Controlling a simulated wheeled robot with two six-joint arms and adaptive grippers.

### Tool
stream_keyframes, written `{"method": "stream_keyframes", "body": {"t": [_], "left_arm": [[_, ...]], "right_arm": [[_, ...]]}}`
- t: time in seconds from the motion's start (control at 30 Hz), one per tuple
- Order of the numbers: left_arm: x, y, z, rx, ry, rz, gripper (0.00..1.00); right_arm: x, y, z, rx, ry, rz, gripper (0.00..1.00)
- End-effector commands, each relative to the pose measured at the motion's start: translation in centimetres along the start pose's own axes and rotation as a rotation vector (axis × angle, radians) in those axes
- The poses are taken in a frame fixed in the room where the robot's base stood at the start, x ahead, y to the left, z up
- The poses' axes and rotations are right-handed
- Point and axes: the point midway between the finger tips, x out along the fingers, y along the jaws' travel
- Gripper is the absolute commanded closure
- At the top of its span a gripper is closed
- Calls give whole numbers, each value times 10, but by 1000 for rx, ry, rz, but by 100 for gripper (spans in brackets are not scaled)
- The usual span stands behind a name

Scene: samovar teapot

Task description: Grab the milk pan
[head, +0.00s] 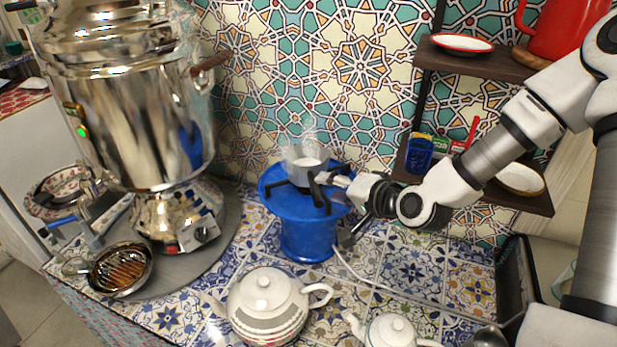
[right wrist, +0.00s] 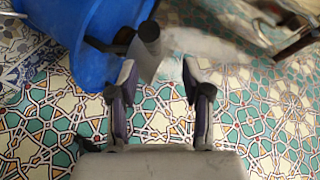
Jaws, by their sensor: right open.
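The milk pan (head: 308,163) is a small light-coloured pan with white contents, and wisps of steam rise above it. It sits on a blue round stove (head: 305,237) with black supports. A dark handle points toward the front right; its end (right wrist: 148,40) shows in the right wrist view near the left-hand finger. My right gripper (head: 338,184) is beside the pan and handle, to their right, with its fingers apart. In the right wrist view my right gripper (right wrist: 158,76) is open, with the handle end around its fingertips; contact cannot be told. My left gripper is not in view.
A large shiny samovar (head: 140,110) stands at left, with a strainer (head: 120,269) before it. A white teapot (head: 266,305) and a smaller pot (head: 391,331) stand in front. Wall shelves (head: 480,60) hang at right. A white cord (head: 370,280) crosses the tiles.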

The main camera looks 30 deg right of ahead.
Motion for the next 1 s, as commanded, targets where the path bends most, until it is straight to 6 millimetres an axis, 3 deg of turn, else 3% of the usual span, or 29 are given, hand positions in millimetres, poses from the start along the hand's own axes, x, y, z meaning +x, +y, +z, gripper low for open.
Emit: {"method": "stream_keyframes", "body": {"t": [0.1,0.37,0.6,0.83,0.87,1.0], "left_arm": [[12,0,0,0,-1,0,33],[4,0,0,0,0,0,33],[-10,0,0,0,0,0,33],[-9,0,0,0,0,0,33],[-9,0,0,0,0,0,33],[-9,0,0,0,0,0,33]], "right_arm": [[7,10,4,0,2,-1,51],[36,7,2,-3,1,2,51],[76,7,0,-3,0,1,51],[82,9,0,2,1,-2,51],[82,9,0,2,1,-1,55],[82,9,1,2,1,-1,100]]}}
